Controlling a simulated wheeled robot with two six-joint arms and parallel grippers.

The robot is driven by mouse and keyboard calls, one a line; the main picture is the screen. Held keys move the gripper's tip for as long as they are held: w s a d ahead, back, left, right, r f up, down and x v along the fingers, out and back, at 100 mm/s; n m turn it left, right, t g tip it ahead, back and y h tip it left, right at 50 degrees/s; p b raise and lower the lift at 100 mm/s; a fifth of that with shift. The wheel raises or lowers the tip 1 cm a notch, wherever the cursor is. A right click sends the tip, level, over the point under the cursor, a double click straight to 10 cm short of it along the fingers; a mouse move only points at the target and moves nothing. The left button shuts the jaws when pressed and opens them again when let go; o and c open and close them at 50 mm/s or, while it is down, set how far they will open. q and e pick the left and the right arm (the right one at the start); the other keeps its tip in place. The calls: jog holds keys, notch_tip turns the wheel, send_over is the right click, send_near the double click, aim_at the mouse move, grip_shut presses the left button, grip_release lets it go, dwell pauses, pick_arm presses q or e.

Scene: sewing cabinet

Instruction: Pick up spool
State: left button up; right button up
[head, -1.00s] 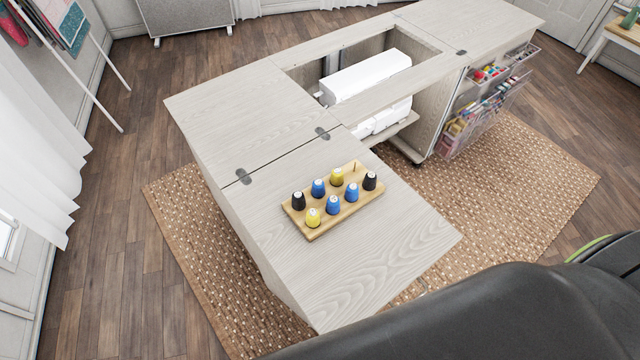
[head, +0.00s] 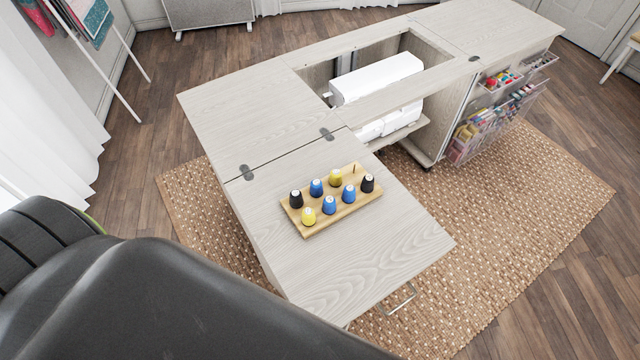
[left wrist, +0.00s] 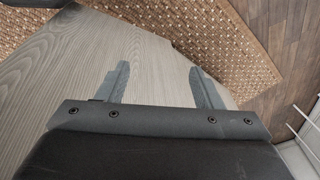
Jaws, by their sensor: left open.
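Several spools stand upright on a wooden spool rack on the cabinet's fold-out leaf in the head view. They include a yellow spool (head: 308,216), a second yellow spool (head: 335,178), blue spools such as this front one (head: 329,205), and black spools at the left (head: 296,198) and right (head: 367,183). The wooden rack (head: 345,211) has one bare peg (head: 355,168) at its back corner. My left gripper (left wrist: 160,82) shows in the left wrist view, open and empty, over the edge of a pale wood surface. No spool shows there. My right gripper is out of view.
The pale grey cabinet leaf (head: 385,250) is clear around the rack. Behind it a white sewing machine (head: 375,77) sits in the cabinet opening. A clear organizer (head: 490,120) hangs at the right. A woven rug (head: 530,200) covers the floor.

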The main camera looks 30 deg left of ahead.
pick_arm(q)
jog(key=w+r, duration=0.4)
jog(key=r, duration=0.3)
notch_tip(320, 180, up, 32)
jog(key=m+g+h+p, duration=0.1)
jog(key=m+g+p, duration=0.1)
jog(key=p, duration=0.2)
send_over(316, 184)
jog(key=f, duration=0.3)
jog(key=f+b, duration=0.1)
jog(key=f, duration=0.3)
jog(key=f+b, duration=0.1)
jog(key=f, duration=0.2)
jog(key=shift+w+a+f, duration=0.2)
jog(key=shift+w+f, duration=0.05)
jog(key=shift+f, duration=0.1)
jog(key=shift+w+f+p, duration=0.1)
jog(key=shift+f+p, duration=0.25)
jog(key=shift+f, duration=2.65)
